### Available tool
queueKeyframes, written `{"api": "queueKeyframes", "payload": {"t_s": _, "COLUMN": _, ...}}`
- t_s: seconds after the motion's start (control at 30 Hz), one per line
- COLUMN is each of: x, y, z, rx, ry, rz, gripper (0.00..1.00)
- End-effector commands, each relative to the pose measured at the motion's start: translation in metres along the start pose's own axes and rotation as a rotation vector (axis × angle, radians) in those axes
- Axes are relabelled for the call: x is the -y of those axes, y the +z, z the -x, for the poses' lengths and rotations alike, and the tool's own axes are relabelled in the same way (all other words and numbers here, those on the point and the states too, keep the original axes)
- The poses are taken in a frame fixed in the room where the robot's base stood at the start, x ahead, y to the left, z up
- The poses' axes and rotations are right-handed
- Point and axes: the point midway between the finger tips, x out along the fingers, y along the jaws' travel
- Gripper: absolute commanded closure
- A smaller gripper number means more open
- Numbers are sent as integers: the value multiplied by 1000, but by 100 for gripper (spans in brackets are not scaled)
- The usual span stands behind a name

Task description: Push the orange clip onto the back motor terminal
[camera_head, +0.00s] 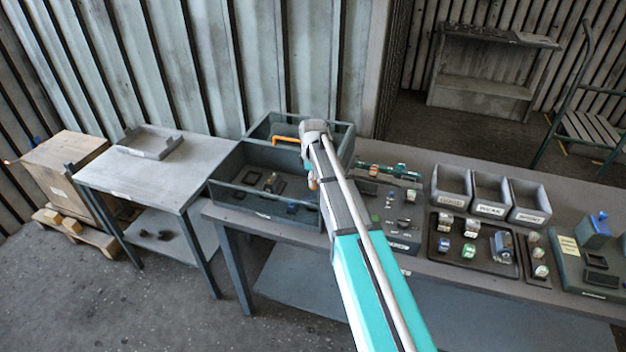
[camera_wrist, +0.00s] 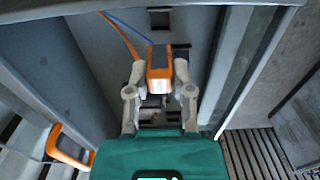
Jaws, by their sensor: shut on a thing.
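My gripper (camera_wrist: 159,82) is shut on the orange clip (camera_wrist: 159,57), a small block with orange sides and a grey middle, held between the two fingertips in the wrist view. An orange wire and a blue wire (camera_wrist: 128,25) run up and left from near the clip. A dark part shows just beyond and right of the clip; I cannot tell whether it is the back motor terminal or whether the clip touches it.
An orange bent handle (camera_head: 285,139) shows left of my gripper and also in the wrist view (camera_wrist: 70,148). Grey walls flank the gripper. A front bin (camera_head: 262,215) holds small parts. Labelled bins (camera_head: 490,210) and a parts tray (camera_head: 440,270) stand right on the bench.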

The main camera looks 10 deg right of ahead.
Motion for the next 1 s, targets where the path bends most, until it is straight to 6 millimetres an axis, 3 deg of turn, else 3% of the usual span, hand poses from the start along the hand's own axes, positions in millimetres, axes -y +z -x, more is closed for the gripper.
{"api": "queueKeyframes", "payload": {"t_s": 0.37, "x": 0, "y": 0, "z": 7, "rx": 0, "ry": 0, "rz": 0, "gripper": 98}}
{"api": "queueKeyframes", "payload": {"t_s": 0.77, "x": 0, "y": 0, "z": 54, "rx": 0, "ry": 0, "rz": 0, "gripper": 98}}
{"api": "queueKeyframes", "payload": {"t_s": 1.0, "x": 0, "y": 0, "z": 66, "rx": 0, "ry": 0, "rz": 0, "gripper": 98}}
